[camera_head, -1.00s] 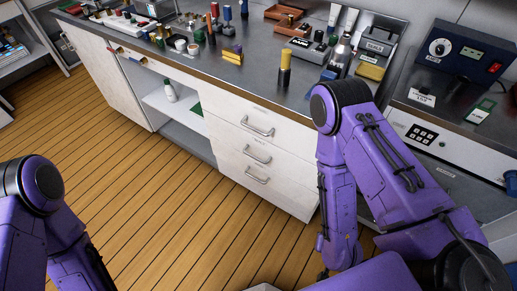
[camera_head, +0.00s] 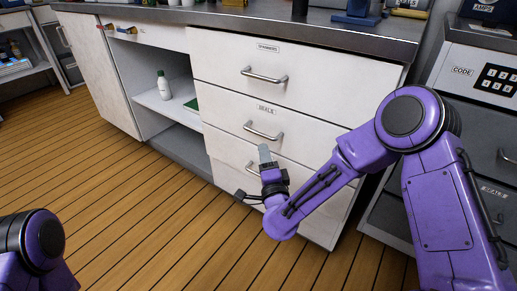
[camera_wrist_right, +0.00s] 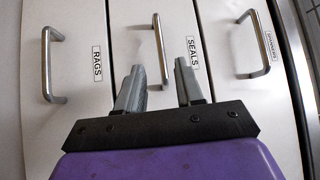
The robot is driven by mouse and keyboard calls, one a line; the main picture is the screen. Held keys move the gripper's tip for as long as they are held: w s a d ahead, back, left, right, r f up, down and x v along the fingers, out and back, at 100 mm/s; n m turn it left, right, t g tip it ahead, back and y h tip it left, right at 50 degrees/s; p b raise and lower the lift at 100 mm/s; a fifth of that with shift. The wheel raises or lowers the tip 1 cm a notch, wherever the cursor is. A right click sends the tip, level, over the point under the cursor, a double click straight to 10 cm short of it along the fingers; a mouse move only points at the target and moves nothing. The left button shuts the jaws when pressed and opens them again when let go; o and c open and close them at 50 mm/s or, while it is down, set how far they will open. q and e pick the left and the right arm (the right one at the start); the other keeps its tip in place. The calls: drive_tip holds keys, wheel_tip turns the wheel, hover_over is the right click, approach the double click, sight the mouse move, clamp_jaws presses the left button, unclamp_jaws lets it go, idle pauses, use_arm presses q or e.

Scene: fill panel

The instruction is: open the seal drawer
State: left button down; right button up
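The seal drawer (camera_head: 240,121) is the middle one of three white drawers, labelled SEALS; its front looks flush with the others. Its silver bar handle (camera_head: 262,132) also shows in the right wrist view (camera_wrist_right: 160,45), beside the SEALS label (camera_wrist_right: 193,52). My right gripper (camera_head: 252,173) is in front of the lower drawers. In the right wrist view its two fingers (camera_wrist_right: 162,80) are apart and empty, with the seal handle appearing beyond and between them. Whether they touch the handle cannot be told. My left gripper is out of view; only part of the left arm shows.
The top drawer handle (camera_head: 264,76) and the RAGS drawer handle (camera_wrist_right: 50,65) lie on either side of the seal handle. An open shelf with a white bottle (camera_head: 164,86) is left of the drawers. The wooden floor (camera_head: 130,215) in front is clear.

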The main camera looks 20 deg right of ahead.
sight(259, 133)
drive_tip(key=w, duration=0.3)
drive_tip(key=w+r+b, duration=0.1)
drive_tip(key=w, duration=0.2)
drive_tip(key=w+d, duration=0.1)
drive_tip(key=w, duration=0.2)
drive_tip(key=shift+w+d+r, duration=0.1)
drive_tip(key=shift+w+r, duration=0.15)
drive_tip(key=shift+w, duration=0.15)
drive_tip(key=shift+c, duration=0.4)
clamp_jaws()
